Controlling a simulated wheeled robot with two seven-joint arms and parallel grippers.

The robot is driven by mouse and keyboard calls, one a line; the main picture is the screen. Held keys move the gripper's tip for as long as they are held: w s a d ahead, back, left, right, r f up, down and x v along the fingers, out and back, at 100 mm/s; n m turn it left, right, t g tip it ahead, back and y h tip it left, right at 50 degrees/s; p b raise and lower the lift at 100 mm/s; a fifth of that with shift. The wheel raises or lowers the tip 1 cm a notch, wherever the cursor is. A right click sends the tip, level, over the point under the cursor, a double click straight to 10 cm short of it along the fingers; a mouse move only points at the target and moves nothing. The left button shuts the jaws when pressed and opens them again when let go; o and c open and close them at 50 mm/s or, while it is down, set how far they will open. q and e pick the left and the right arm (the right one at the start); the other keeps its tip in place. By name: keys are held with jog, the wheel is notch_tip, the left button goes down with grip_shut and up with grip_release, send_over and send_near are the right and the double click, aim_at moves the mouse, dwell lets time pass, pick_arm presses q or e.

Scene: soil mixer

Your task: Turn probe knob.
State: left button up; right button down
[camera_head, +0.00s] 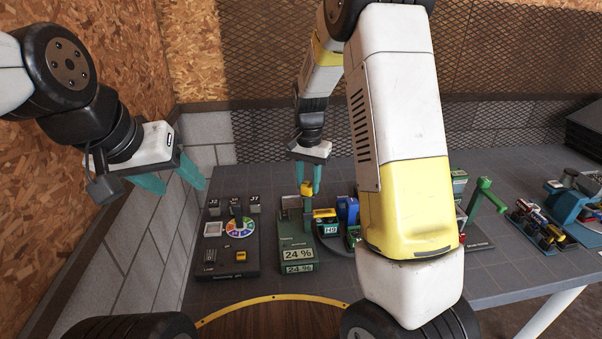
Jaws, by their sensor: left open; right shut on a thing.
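The green probe unit (297,257) stands on the grey bench and shows "24 %" on two displays. A yellow knob (307,188) sits at the top of its upright post. My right gripper (308,181) reaches down from above, its teal fingers shut on the yellow knob. The knob is partly hidden between the fingers. My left gripper (170,185) is open and empty, up at the left near the block wall, apart from everything on the bench.
A dark panel with a colour wheel (241,228) lies left of the probe unit. A blue device (347,209) is close on its right. My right arm hides part of the bench. A green lever (485,198) and small coloured parts (534,222) stand farther right.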

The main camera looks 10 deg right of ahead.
aim_at(308, 183)
jog(key=c, duration=1)
grip_release()
jog(key=shift+c, duration=0.2)
jog(key=shift+r, duration=0.1)
notch_tip(308, 183, up, 8)
jog(key=shift+f, duration=0.25)
jog(key=shift+r, duration=0.1)
